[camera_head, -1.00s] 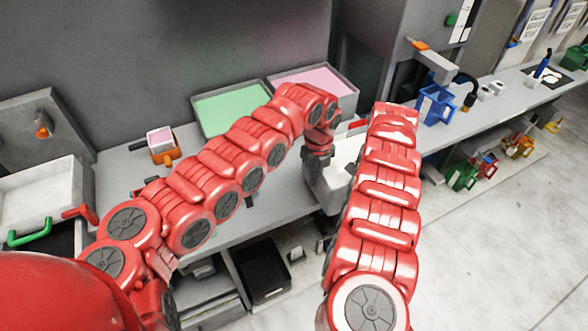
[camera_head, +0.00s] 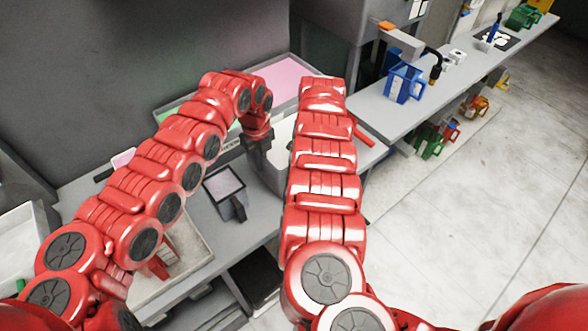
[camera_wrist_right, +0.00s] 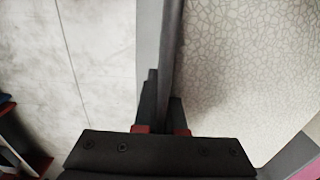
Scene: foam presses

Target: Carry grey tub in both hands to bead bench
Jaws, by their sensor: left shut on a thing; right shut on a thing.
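The grey tub (camera_head: 281,133) is between my two arms in the head view, mostly hidden by them. It appears over the right part of the near grey bench (camera_head: 213,238); I cannot tell whether it touches it. My left gripper (camera_head: 262,150) points down and is shut on the tub's left side. My right gripper is hidden behind its own arm in the head view. In the right wrist view my right gripper (camera_wrist_right: 163,108) is shut on the tub's wall (camera_wrist_right: 172,45), with a pale, cell-patterned inside (camera_wrist_right: 245,60) to the right. I cannot tell which bench is the bead bench.
A pink-filled tray (camera_head: 285,78) and a partly hidden green-filled tray (camera_head: 172,106) stand at the back wall. A grey mug-like container (camera_head: 226,192) stands on the near bench. A long bench (camera_head: 375,110) at right holds a blue jug (camera_head: 403,84). Floor (camera_head: 460,210) at right is clear.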

